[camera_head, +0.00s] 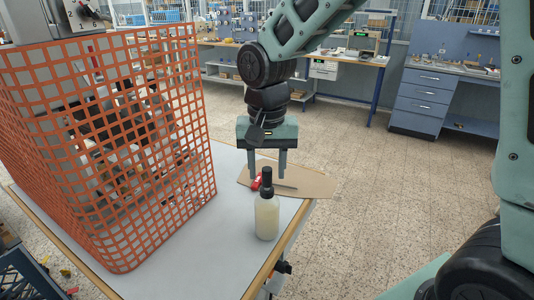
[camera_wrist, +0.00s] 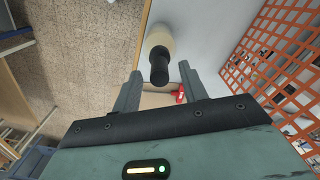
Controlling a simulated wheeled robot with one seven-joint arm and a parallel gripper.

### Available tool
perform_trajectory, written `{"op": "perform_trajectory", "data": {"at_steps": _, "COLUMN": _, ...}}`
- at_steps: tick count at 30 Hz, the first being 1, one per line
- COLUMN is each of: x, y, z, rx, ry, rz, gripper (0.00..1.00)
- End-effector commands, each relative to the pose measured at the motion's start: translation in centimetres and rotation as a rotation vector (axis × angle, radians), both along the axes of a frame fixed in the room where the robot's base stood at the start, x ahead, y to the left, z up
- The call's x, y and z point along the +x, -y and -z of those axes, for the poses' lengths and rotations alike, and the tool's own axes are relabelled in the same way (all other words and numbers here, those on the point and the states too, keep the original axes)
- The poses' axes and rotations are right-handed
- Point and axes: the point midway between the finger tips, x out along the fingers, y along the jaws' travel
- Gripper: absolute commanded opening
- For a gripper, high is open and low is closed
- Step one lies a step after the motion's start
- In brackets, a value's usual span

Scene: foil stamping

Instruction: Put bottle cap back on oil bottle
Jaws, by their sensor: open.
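The oil bottle (camera_head: 267,218), with pale yellowish contents, stands upright on the table near its right edge. A tall black cap (camera_head: 266,187) shows at the top of the bottle; whether it is fully seated cannot be told. My gripper (camera_head: 267,174) is open and points down, its fingers appearing on either side of the cap's top in the head view. In the wrist view, the bottle (camera_wrist: 158,37) and black cap (camera_wrist: 160,70) show between the open fingers (camera_wrist: 160,72). Nothing is visibly gripped, and contact cannot be told.
An orange mesh guard (camera_head: 150,150) encloses a machine on the table's left. A brown board (camera_head: 310,184) with a red-handled item (camera_head: 256,183) lies behind the bottle. The grey tabletop (camera_head: 200,250) is clear between guard and bottle. Workbenches stand farther back.

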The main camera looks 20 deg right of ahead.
Motion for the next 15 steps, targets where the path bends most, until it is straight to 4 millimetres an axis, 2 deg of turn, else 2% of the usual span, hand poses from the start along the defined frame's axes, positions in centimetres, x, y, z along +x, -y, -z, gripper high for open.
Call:
{"op": "perform_trajectory", "data": {"at_steps": 5, "x": 0.1, "y": 0.0, "z": -1.8, "rx": 0.0, "ry": 0.005, "rz": 0.001, "gripper": 0.43}}
{"op": "perform_trajectory", "data": {"at_steps": 15, "x": 0.1, "y": 0.0, "z": -9.4, "rx": 0.003, "ry": 0.007, "rz": 0.0, "gripper": 0.43}}
